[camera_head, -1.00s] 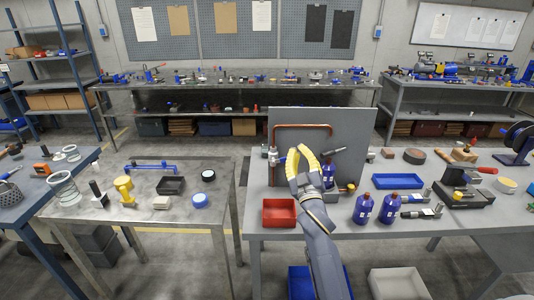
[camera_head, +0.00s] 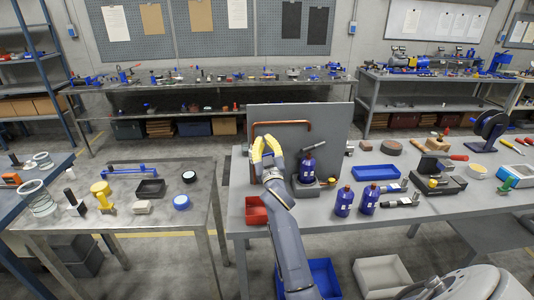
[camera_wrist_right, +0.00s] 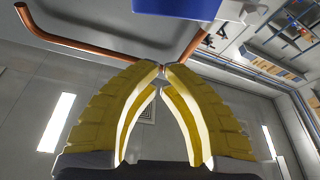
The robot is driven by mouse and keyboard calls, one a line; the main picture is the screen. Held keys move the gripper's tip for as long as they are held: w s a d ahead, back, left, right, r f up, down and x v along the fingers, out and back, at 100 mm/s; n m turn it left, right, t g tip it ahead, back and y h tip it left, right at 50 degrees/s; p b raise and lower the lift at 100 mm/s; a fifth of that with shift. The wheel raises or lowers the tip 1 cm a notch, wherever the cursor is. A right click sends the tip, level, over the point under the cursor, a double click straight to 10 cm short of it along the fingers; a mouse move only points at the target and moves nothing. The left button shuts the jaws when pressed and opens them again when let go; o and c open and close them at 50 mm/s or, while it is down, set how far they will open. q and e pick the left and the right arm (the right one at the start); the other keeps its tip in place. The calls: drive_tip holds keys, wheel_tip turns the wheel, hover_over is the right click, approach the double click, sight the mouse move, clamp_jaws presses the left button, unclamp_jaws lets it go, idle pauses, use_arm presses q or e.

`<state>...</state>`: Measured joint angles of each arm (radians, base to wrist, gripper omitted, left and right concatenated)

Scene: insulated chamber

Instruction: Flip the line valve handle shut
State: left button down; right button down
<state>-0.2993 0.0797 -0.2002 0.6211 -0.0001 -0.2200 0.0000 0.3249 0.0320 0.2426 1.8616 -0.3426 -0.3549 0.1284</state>
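A copper pipe (camera_head: 284,123) runs along an upright grey panel (camera_head: 335,125) on the right table, and it also shows in the wrist view (camera_wrist_right: 240,65). My right gripper (camera_head: 264,143), with yellow fingers, is at the panel's left edge, in front of the pipe's left leg. It covers the line valve and handle in the head view. In the wrist view the right fingertips (camera_wrist_right: 162,68) meet, with nothing clearly held. A blue block-like part (camera_wrist_right: 185,10) lies just beyond them; I cannot tell whether it is the handle. My left gripper is not in view.
A red tray (camera_head: 256,212) stands left of my right forearm. A blue tray (camera_head: 376,172) lies further right. The left table (camera_head: 60,228) holds several parts.

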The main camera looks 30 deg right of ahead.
drive_tip(key=shift+w+d+f, duration=0.1)
drive_tip(key=shift+d+f, duration=0.2)
drive_tip(key=shift+f, duration=0.65)
drive_tip(key=shift+d+f, duration=0.25)
drive_tip(key=shift+f, duration=0.65)
drive_tip(key=m, duration=0.1)
drive_tip(key=d+f+m+h, duration=0.1)
drive_tip(key=m, duration=0.1)
drive_tip(key=shift+s+d+f+g, duration=0.1)
drive_tip(key=shift+s+f+g, duration=0.2)
